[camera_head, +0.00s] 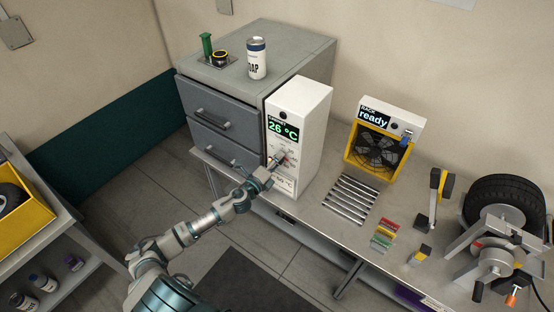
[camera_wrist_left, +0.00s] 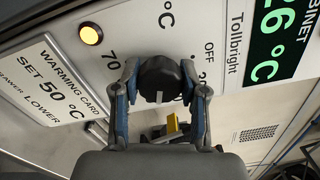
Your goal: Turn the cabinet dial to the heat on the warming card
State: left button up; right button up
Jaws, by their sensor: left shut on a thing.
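The white cabinet (camera_head: 306,117) stands on the bench; its display (camera_head: 283,130) reads 26 °C. The black dial (camera_wrist_left: 158,72) is on its front panel, with a white mark on the side towards my wrist. OFF and 70 are printed around it; another number is partly hidden. My left gripper (camera_head: 273,165) is at the panel, its fingers (camera_wrist_left: 163,85) shut on the dial from both sides. The warming card (camera_wrist_left: 55,82) reads SET 50 °C, DRAWER LOWER; it shows partly below the gripper in the head view (camera_head: 286,184). My right gripper is out of view.
A yellow lamp (camera_wrist_left: 91,33) glows beside the dial. Grey drawers (camera_head: 221,118) stand left of the cabinet, with a soap can (camera_head: 257,62) on top. A rack fan (camera_head: 377,148) reading "ready", a slatted grille (camera_head: 353,198) and a tyre clamp (camera_head: 497,250) are to the right.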

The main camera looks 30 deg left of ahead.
pick_arm(q)
jog(key=shift+f+m, duration=0.35)
jog(key=shift+m, duration=0.75)
jog(key=shift+s, duration=0.1)
jog(key=o, duration=1.1)
jog(key=shift+o, duration=0.2)
jog(key=shift+p, duration=0.3)
jog(key=shift+r, duration=0.1)
jog(key=shift+a, duration=0.1)
jog(key=s+a, duration=0.1)
jog(key=s, duration=1)
jog(key=shift+s, duration=0.3)
